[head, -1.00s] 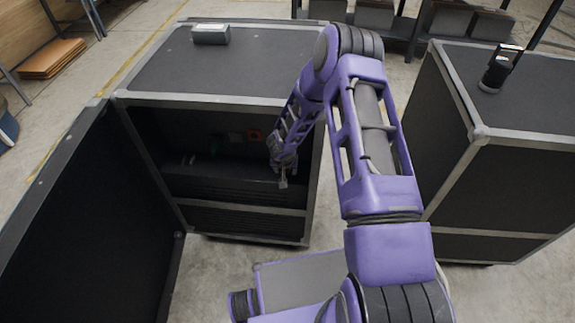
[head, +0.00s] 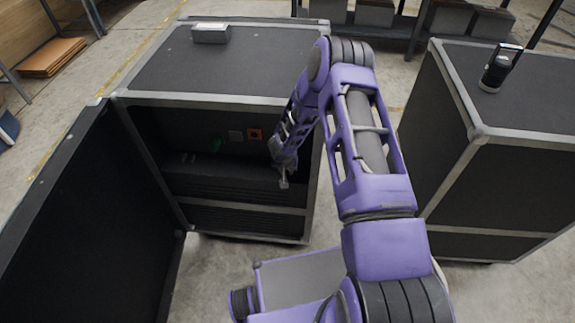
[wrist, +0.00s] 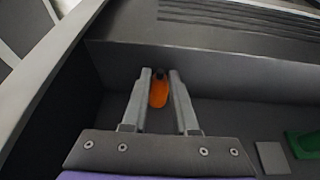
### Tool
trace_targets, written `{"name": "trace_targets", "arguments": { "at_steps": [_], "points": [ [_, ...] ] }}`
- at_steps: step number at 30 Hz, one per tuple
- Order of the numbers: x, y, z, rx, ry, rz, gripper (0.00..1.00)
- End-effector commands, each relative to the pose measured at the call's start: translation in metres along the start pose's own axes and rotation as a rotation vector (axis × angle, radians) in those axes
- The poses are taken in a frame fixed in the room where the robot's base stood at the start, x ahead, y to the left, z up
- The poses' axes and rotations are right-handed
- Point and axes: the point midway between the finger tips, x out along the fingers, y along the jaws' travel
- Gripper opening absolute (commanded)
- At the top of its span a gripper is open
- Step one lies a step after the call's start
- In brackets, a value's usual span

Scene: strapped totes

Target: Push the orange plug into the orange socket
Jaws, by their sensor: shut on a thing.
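The orange plug (wrist: 158,92) is between the two fingers of my gripper (wrist: 160,74) in the wrist view, and the gripper is shut on it. In the head view my gripper (head: 283,182) is at the right side of the open case, in front of its dark interior; the plug cannot be made out there. The orange socket (head: 255,134), a small orange-red square with a dark centre, is on the inner back wall, up and left of my gripper and apart from it. I cannot make out the socket in the wrist view.
A grey square (head: 235,136) and a green piece (head: 216,146) sit left of the socket. The case (head: 240,78) has an open door (head: 62,200) on the left and a ribbed dark unit (head: 215,178) below the socket. Another case (head: 520,140) stands at right.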

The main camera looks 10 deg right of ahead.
Motion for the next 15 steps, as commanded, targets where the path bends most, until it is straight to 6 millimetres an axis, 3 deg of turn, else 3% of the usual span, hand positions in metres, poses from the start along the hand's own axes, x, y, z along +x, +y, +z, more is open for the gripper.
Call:
{"name": "trace_targets", "arguments": {
  "at_steps": [15],
  "points": [
    [-0.0068, 0.0, -0.0002, 0.002, 0.002, -0.001, 0.0]
  ]
}}
